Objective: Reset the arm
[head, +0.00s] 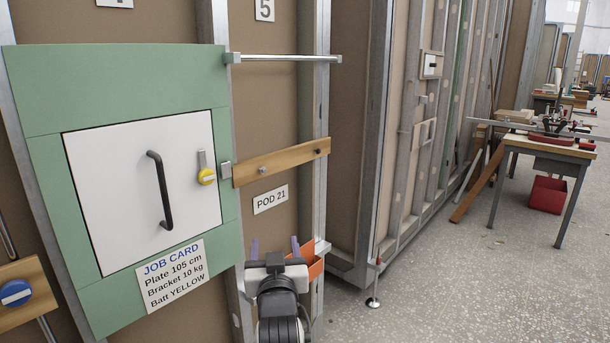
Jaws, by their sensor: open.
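My gripper (275,248) shows at the bottom middle of the head view, at the end of my black and white arm. Its two purple fingers stand apart and point away from me, with nothing seen between them. It is below the POD 21 label (270,199), in front of the brown wall panel and beside an orange bin (313,266). The bin is partly hidden behind the gripper. I cannot tell whether they touch.
A metal rail (285,58) and wooden strip (280,162) cross the frame. A workbench (550,148) stands right; the grey floor (470,285) is open.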

